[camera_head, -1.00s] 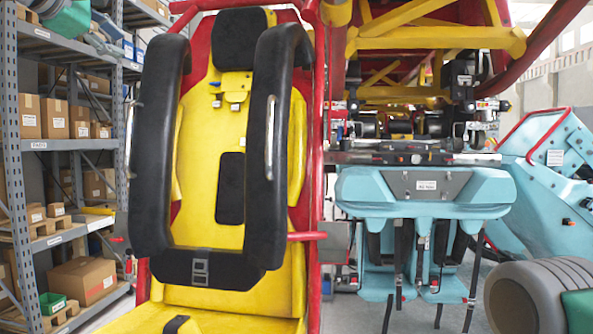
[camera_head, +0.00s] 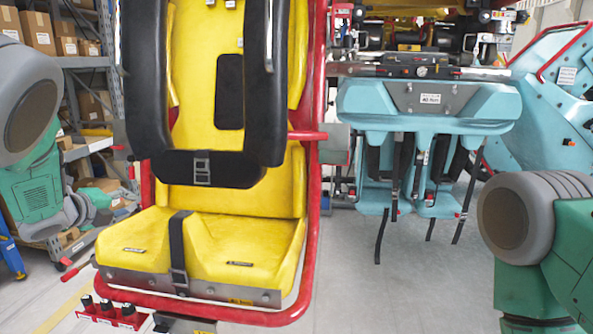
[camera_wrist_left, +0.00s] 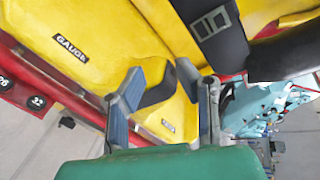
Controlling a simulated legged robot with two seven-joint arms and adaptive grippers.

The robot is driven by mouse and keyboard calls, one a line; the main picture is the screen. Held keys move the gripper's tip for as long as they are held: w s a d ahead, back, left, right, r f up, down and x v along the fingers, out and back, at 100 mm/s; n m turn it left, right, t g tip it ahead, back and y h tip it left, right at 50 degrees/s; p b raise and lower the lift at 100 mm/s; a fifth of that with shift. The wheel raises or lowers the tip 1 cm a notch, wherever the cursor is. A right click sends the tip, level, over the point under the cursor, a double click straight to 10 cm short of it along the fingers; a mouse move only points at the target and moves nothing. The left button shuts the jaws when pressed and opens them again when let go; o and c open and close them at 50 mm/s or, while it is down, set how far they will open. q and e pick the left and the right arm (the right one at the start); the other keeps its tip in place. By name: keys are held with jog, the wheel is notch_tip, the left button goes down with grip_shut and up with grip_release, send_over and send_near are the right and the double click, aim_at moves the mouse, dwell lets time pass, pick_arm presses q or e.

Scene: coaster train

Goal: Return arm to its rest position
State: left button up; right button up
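My left arm (camera_head: 32,190), green with grey joints, comes in at the left edge of the head view, beside the yellow coaster seat (camera_head: 205,245). In the left wrist view, my left gripper (camera_wrist_left: 170,85) has its two blue-grey fingers spread apart with nothing held between them. Behind the fingers are the yellow seat (camera_wrist_left: 110,30), its label and a black strap with a buckle (camera_wrist_left: 210,22). My right arm (camera_head: 565,235) is folded at the right edge of the head view; its gripper is not in view.
A black padded restraint (camera_head: 205,168) hangs over the seat inside a red frame (camera_head: 310,180). A light-blue seat unit (camera_head: 425,105) stands to the right. Shelves with boxes (camera_head: 38,32) are at the left. Grey floor (camera_head: 400,285) is free between the seat and my right arm.

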pick_arm(q)
jog(key=s+d+f+n+g+y+b, duration=0.1)
jog(key=s+d+f+n+g+b, duration=0.15)
jog(key=s+f+n, duration=0.85)
jog(key=s+d+f+n+g+y+b, duration=0.1)
jog(key=s+d+f+n+g, duration=0.15)
jog(key=s+f, duration=0.95)
jog(key=s+d+f+n+g+b, duration=0.1)
jog(key=s+d+f+n+g, duration=0.1)
jog(key=s+f, duration=0.4)
jog(key=s+d+f+n+g+b, duration=0.1)
jog(key=s+d+f+n+g, duration=0.2)
jog(key=s, duration=0.8)
jog(key=s+d+f+n+g+b, duration=0.1)
jog(key=s+d+f+n+g, duration=0.1)
jog(key=s+f+n, duration=0.4)
jog(key=s+d+f, duration=0.1)
jog(key=s+f, duration=0.1)
jog(key=s, duration=0.1)
jog(key=shift+s+f+g, duration=0.25)
jog(key=shift+f+g, duration=0.1)
jog(key=shift+g, duration=0.05)
jog(key=shift+w, duration=0.2)
